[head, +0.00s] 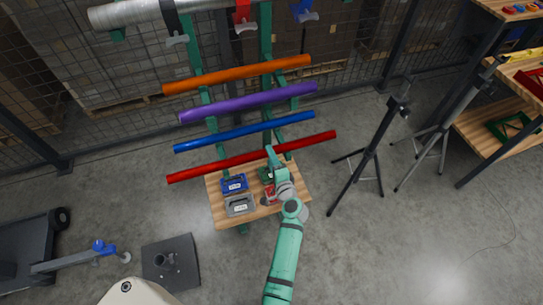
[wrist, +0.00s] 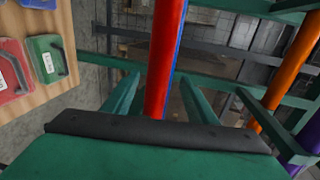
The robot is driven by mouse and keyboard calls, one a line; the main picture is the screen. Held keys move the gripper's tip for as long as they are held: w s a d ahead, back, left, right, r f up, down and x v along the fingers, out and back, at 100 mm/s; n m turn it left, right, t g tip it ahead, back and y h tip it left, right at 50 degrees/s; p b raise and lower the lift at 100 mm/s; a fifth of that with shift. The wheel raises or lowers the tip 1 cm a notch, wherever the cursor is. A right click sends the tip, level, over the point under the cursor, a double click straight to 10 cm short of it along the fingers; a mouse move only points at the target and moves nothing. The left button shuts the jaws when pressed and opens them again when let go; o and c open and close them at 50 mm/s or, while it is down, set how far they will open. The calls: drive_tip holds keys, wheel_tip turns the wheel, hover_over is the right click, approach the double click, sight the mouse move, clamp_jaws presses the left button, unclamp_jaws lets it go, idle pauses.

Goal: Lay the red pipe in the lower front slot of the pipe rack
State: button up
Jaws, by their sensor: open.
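The red pipe (head: 215,165) lies across the front of the green pipe rack (head: 265,42), lowest of the coloured pipes in the head view. My gripper (head: 272,152) is at the pipe's middle, right of centre. In the wrist view the red pipe (wrist: 166,45) runs between the two spread fingers of my gripper (wrist: 158,95), with gaps on both sides. The fingers are open. A blue pipe (head: 243,132) lies just behind the red one. I cannot tell whether the red pipe is fully seated, since its contact with the lower slot is hidden.
A purple pipe (head: 248,102) and an orange pipe (head: 237,75) lie higher on the rack. A wooden table (head: 218,212) with several small cases stands below the red pipe. Tripod stands (head: 370,150) are at the right. Floor at the left front is partly clear.

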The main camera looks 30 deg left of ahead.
drive_tip(key=v, duration=0.9)
drive_tip(key=shift+a+r, duration=0.1)
